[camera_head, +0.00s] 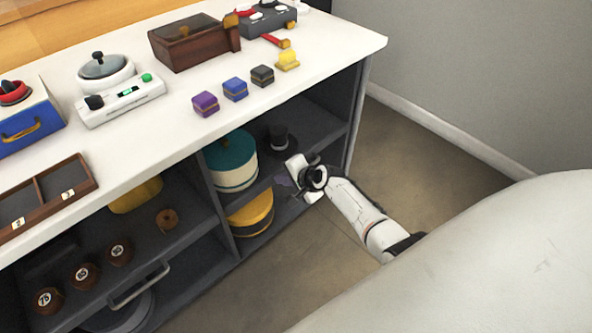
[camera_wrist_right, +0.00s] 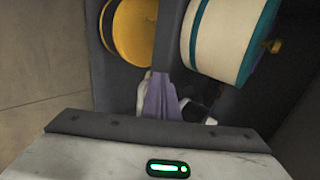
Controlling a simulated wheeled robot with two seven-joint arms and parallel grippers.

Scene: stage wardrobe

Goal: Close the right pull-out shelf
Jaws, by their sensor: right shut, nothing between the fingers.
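The right pull-out shelf (camera_head: 262,188) is a dark board in the cabinet's right bay. It carries a teal and white round box (camera_head: 233,162) and a small black top hat (camera_head: 278,138). Its front edge lies close to the cabinet front; I cannot tell whether it sticks out a little. In the wrist view the shelf's dark edge (camera_wrist_right: 172,35) runs between the boxes. My right gripper (camera_head: 285,181) is at the shelf front, partly covering it; contact is unclear. Its purple-grey fingers (camera_wrist_right: 163,97) are together and empty. My left gripper is not in view.
A yellow round box (camera_head: 251,214) stands below the shelf. The white countertop (camera_head: 150,140) overhangs above with small boxes. Floor (camera_head: 430,170) to the right is clear.

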